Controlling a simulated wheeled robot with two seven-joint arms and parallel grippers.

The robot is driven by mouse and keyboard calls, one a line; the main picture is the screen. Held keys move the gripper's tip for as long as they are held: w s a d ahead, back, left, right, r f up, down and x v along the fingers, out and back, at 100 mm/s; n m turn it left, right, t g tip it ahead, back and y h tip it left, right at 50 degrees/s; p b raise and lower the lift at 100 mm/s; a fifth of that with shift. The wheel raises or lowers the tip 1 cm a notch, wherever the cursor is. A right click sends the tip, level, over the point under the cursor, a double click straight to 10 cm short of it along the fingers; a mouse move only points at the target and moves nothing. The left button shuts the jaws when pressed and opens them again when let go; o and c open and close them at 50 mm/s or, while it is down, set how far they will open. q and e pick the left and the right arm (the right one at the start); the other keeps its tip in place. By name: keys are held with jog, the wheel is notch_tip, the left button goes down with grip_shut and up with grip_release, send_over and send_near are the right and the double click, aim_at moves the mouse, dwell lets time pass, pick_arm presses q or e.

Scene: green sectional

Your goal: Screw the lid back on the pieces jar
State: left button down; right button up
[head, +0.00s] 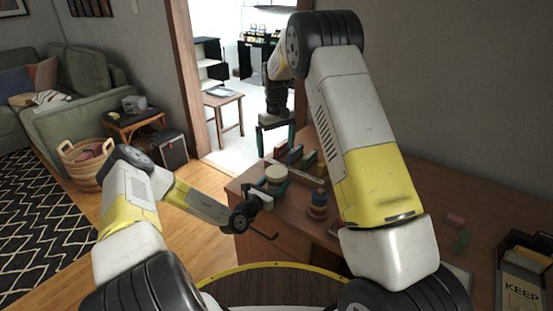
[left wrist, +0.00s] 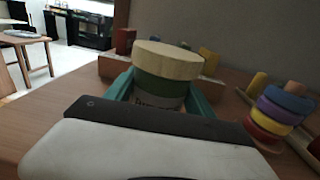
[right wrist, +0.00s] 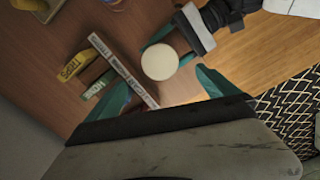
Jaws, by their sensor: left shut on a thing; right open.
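The pieces jar (left wrist: 158,91) has a green band below its top and a pale label with dark print. A pale round lid (left wrist: 168,60) sits on top of it; I cannot tell how tightly it is threaded. The lid also shows from above in the right wrist view (right wrist: 159,62) and in the head view (head: 276,172). My left gripper (head: 264,190) is shut around the jar's body at the desk's left end. My right gripper (head: 275,136) is open and empty, pointing down above the lid and apart from it.
A stacking-ring toy (head: 318,203) stands right of the jar. Behind the jar are upright coloured blocks and a long box (right wrist: 124,70). A dark bin marked KEEP (head: 524,278) is at the far right. The desk (head: 410,190) has bare room in its middle.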

aim_at(271, 187)
jog(key=shift+r, duration=0.95)
pick_arm(q)
jog(key=shift+c, duration=1.3)
grip_release()
jog(key=v, duration=0.7)
jog(key=shift+s+a+f, duration=0.1)
jog(key=shift+s+a, duration=0.15)
jog(key=shift+s, duration=0.05)
